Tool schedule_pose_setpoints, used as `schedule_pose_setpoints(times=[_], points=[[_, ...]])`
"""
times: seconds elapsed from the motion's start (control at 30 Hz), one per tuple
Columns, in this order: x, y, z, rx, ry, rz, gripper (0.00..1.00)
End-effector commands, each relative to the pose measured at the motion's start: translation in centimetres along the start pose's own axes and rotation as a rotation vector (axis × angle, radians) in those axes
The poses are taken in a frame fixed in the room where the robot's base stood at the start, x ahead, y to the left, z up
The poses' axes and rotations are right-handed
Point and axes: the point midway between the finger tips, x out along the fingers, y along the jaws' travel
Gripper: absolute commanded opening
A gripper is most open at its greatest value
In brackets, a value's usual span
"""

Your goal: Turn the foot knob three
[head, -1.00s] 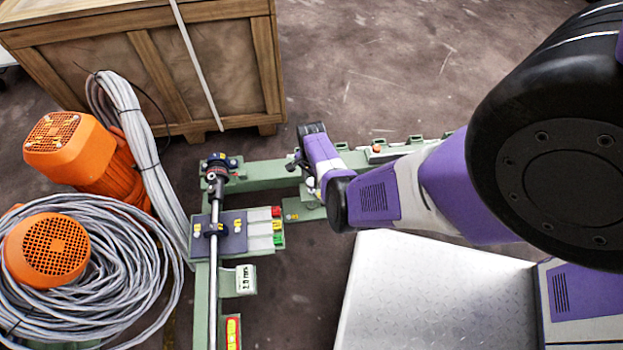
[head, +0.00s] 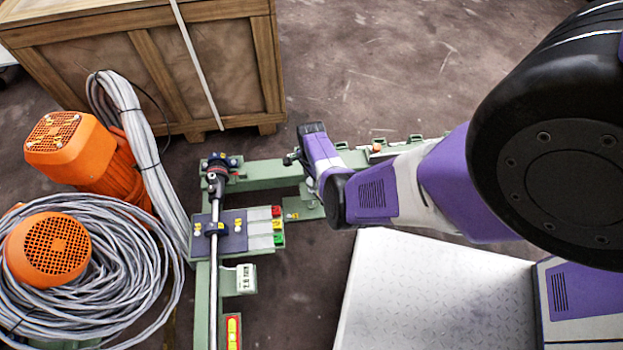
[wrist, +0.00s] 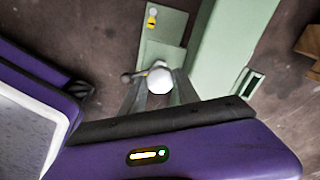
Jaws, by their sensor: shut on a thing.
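A white, round-topped knob (wrist: 160,80) with a short dark side arm stands at the end of a green frame plate in the wrist view. I take it for the foot knob; no number on it can be read. My gripper (wrist: 158,92) has its grey fingers on both sides of this knob and is shut on it. In the head view my purple wrist hangs over the green frame (head: 265,173), and it mostly hides the fingers and the knob.
A steel rod (head: 214,270) runs along the frame beside red, yellow and green blocks (head: 278,226). Orange motors (head: 75,148) and coiled grey cable (head: 135,275) lie at left. A wooden crate (head: 210,75) stands behind. Bare floor shows at upper right.

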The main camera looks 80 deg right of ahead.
Motion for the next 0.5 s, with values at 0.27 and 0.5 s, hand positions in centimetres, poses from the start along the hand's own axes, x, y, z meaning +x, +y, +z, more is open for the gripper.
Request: schedule_pose_setpoints(times=[0.27,0.5], points=[[-0.03,-0.04,-0.07,0.0,0.001,-0.001,0.59],[-0.28,-0.02,-0.04,-0.001,0.001,0.0,0.59]])
